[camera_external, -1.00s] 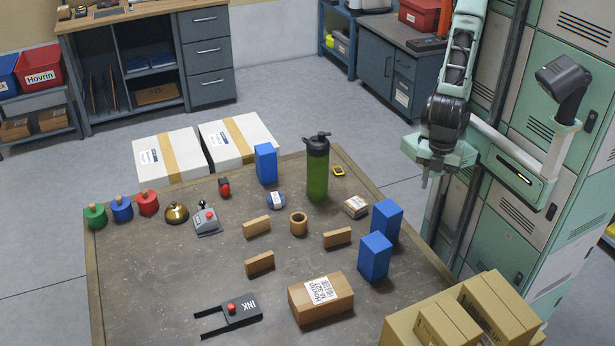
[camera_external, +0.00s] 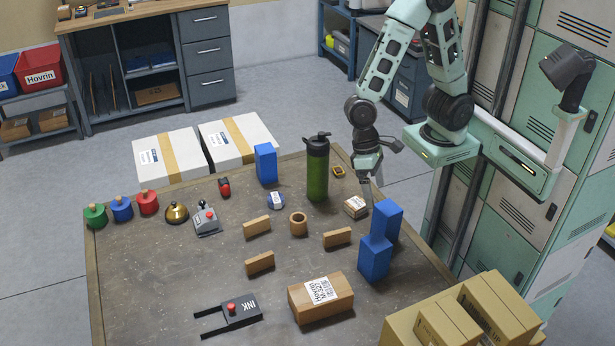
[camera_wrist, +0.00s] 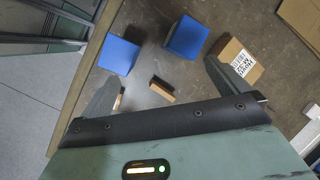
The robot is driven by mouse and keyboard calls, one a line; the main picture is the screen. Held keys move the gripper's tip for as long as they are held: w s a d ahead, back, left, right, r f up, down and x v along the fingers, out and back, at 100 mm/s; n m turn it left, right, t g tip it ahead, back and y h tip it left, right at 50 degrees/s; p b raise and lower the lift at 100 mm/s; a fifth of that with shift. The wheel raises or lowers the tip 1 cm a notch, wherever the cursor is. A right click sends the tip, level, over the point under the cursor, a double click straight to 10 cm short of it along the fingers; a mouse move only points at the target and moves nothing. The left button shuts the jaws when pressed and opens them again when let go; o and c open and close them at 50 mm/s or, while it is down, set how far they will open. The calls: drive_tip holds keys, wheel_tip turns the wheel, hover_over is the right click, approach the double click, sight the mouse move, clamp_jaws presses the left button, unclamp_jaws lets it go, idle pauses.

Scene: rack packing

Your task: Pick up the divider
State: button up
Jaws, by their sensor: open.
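No object is labelled as a divider. Three small wooden slats stand on the table: an upper-left slat (camera_external: 257,227), a right slat (camera_external: 337,237) and a lower-left slat (camera_external: 260,263). A wooden slat (camera_wrist: 161,91) lies between my fingers' outlines in the wrist view; part of another wooden piece shows by the left finger. My gripper (camera_external: 369,193) is open and empty, pointing down above the table's right side, near the small labelled box (camera_external: 356,207) and the blue blocks. Its spread fingers also show in the wrist view (camera_wrist: 160,72).
Two blue blocks (camera_external: 390,211) (camera_external: 375,259) stand at the right, a third blue block (camera_external: 266,163) at the back. A green bottle (camera_external: 317,170) stands behind the wooden ring (camera_external: 298,224). A labelled carton (camera_external: 321,298) lies in front. The table's (camera_external: 150,290) left front is mostly clear.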

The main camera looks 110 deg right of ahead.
drive_tip(key=w+d+f+m+t+p, duration=0.1)
drive_tip(key=w+d+f+m, duration=0.15)
drive_tip(key=d+m, duration=0.3)
drive_tip(key=w+d+f+m+t, duration=0.1)
drive_tip(key=w+d+m, duration=0.3)
drive_tip(key=d+m, duration=0.15)
drive_tip(key=b, duration=0.1)
approach(337, 243)
drive_tip(key=shift+w+a+f+n+y, duration=0.1)
drive_tip(key=shift+a+f+n+y, duration=0.35)
drive_tip(key=shift+f, duration=0.15)
drive_tip(key=shift+d+b+x, duration=0.2)
drive_tip(key=shift+x, duration=1.25)
drive_tip(key=shift+d+b+x, duration=0.2)
drive_tip(key=shift+x, duration=1.25)
drive_tip(key=shift+f, duration=0.1)
drive_tip(key=shift+c, duration=0.3)
drive_tip(key=c, duration=1)
